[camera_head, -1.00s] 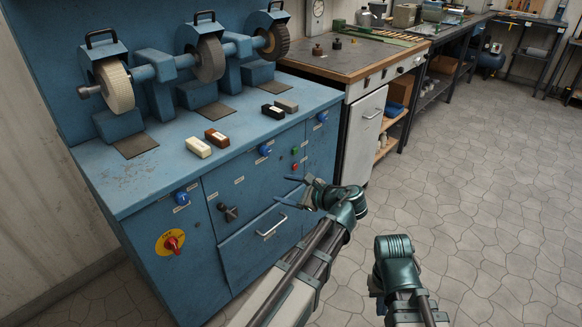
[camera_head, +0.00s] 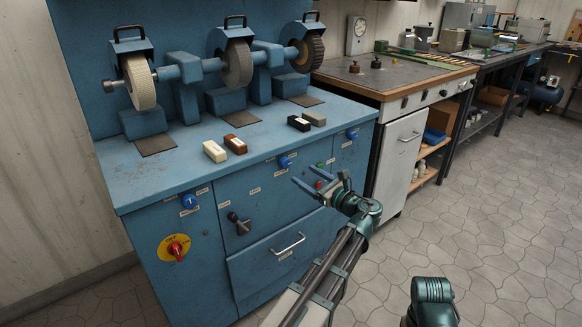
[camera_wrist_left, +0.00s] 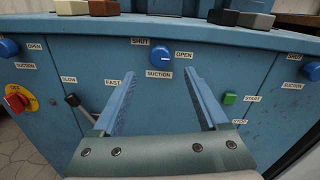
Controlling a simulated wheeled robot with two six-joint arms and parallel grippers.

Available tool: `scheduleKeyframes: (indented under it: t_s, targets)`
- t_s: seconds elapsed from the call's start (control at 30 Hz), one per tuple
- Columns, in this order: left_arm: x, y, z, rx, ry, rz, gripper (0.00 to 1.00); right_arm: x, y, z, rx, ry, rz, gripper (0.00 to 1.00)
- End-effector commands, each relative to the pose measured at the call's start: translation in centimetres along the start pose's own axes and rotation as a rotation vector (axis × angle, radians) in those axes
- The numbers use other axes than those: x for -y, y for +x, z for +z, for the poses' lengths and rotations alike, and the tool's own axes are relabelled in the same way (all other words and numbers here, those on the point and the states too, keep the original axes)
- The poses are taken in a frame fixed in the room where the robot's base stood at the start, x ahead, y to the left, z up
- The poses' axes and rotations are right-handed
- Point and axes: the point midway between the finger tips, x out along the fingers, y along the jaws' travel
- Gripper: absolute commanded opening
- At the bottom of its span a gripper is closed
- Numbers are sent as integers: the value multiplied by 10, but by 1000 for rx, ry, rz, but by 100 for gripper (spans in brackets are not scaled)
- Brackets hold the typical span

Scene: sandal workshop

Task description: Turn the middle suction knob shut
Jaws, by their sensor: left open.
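The middle suction knob (camera_head: 285,161) is a round blue knob on the front of the blue grinding bench. In the left wrist view the knob (camera_wrist_left: 160,57) shows a short pale mark pointing right, toward the OPEN label; the SHUT label is above it. My left gripper (camera_head: 306,176) is open and empty in front of the panel, close to the knob. In the left wrist view its two blue fingers (camera_wrist_left: 161,75) point at the panel, tips slightly below and either side of the knob, not visibly touching it. My right gripper is out of view.
Similar blue knobs sit at the left (camera_head: 188,201) and right (camera_head: 352,133). A red switch on yellow (camera_head: 175,248), a dark lever (camera_head: 238,222), a green button (camera_wrist_left: 229,98) and a drawer handle (camera_head: 288,244) are nearby. Bars lie on the bench top (camera_head: 180,160).

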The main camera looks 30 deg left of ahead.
Motion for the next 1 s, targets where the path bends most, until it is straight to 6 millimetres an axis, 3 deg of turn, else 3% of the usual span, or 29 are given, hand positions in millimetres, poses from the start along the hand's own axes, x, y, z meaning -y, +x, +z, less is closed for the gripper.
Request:
scheduleKeyframes:
  t_s: [0.2, 0.4, 0.87, 0.9, 1.0]
  targets:
    - [1, 44, 0, 0, -1, 3, 76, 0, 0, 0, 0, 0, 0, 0]
    - [1, 69, 0, 0, -1, 1, 76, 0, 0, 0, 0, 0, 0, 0]
    - [0, 80, 0, -1, -1, 0, 76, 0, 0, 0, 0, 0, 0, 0]
    - [0, 80, 0, -1, -1, 0, 75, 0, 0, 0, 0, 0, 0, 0]
    - [0, 80, 0, -1, -1, 0, 57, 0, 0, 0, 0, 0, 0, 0]
